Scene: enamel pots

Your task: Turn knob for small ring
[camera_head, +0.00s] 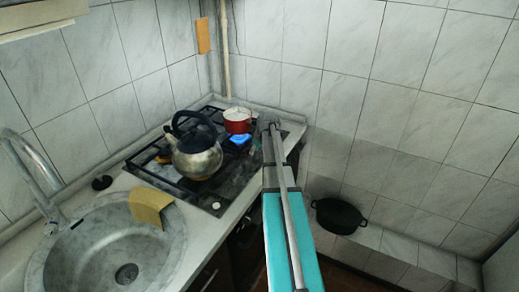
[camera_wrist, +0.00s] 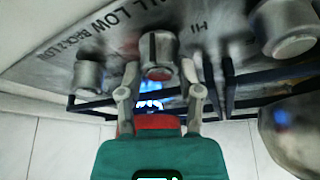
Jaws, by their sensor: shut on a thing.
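In the wrist view, a metal stove knob (camera_wrist: 158,57) with a dark line on its face sits between the two fingers of my gripper (camera_wrist: 160,72). The fingers are closed on its sides. A second knob (camera_wrist: 88,76) is to its left and a larger-looking one (camera_wrist: 284,26) to its right, on the same marked panel. In the head view, my gripper (camera_head: 269,122) is at the right edge of the black hob (camera_head: 150,174), and the held knob cannot be made out. A blue flame (camera_head: 238,138) glows on the hob near my gripper, in front of the red pot (camera_head: 237,121).
A metal kettle (camera_head: 197,155) stands on the hob. A sink (camera_head: 125,272) with a tap (camera_head: 30,165) lies at the left, with a yellow sponge-like piece (camera_head: 150,208) on its rim. A black pot (camera_head: 339,215) is low at the right. Tiled walls close off the back.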

